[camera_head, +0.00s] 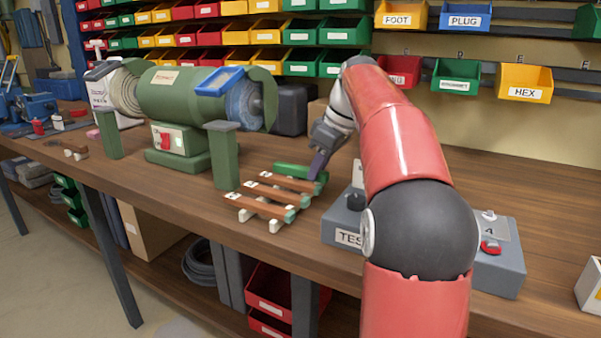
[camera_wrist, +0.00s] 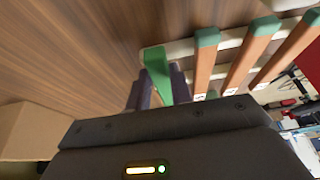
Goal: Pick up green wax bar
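My gripper (camera_head: 318,166) reaches down to the bar's right end. In the wrist view the green bar (camera_wrist: 157,68) runs between my two dark purple fingers (camera_wrist: 159,92), with one finger on each side. The fingers stand very close to the bar. Whether they press on it cannot be made out. Part of the bar is hidden between the fingers.
Several brown bars with green ends (camera_head: 268,192) lie beside the wax bar on white rack supports (camera_head: 275,225). A green bench grinder (camera_head: 183,110) stands to the left. A grey test box (camera_head: 342,228) is close on the right, partly behind my arm.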

